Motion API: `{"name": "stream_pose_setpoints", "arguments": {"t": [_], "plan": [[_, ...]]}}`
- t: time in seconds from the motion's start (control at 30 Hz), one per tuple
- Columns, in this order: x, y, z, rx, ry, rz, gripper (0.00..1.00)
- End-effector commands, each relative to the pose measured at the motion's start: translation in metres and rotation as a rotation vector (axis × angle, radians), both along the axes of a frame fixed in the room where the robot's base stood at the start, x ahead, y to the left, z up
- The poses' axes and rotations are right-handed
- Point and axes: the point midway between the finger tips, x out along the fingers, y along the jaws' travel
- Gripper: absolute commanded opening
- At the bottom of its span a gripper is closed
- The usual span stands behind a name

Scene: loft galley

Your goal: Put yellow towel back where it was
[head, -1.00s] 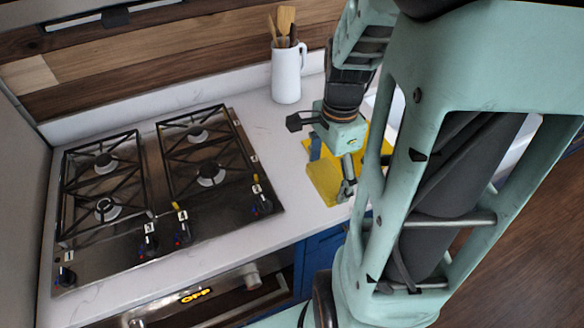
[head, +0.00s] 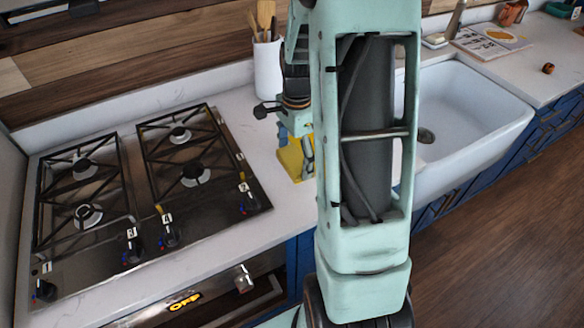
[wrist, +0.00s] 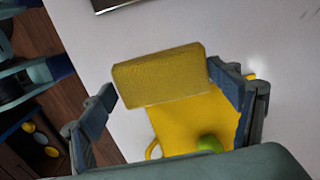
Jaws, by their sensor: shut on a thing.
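The yellow towel (wrist: 160,75) is a folded block with a woven texture. In the wrist view it lies between the two blue-grey fingers of my gripper (wrist: 161,83), which is shut on it. Behind it in that view is a smoother yellow piece (wrist: 185,120) with a looped handle and a round green thing, partly hidden by the gripper's body. In the head view my gripper (head: 296,152) is over the counter between cooktop and sink. Yellow shows beside its fingers, but I cannot tell there which is towel and which is the other piece.
A black gas cooktop (head: 150,185) is on the left. A white pitcher (head: 268,68) with wooden utensils stands behind my gripper. A white sink (head: 465,120) is on the right, with an open book (head: 490,40) behind it. Pale counter (head: 250,130) is bare beside the cooktop.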

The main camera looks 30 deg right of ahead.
Motion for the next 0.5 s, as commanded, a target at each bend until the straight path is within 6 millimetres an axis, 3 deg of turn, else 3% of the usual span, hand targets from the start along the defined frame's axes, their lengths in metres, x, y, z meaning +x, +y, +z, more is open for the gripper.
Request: {"name": "stream_pose_setpoints", "arguments": {"t": [0.23, 0.4, 0.5], "plan": [[0.013, -0.002, -0.018, 0.0, 0.0, 0.0, 0.63], [0.011, -0.002, -0.041, 0.0, 0.001, -0.001, 0.63], [0.011, -0.002, -0.045, -0.001, 0.0, -0.001, 0.63]]}}
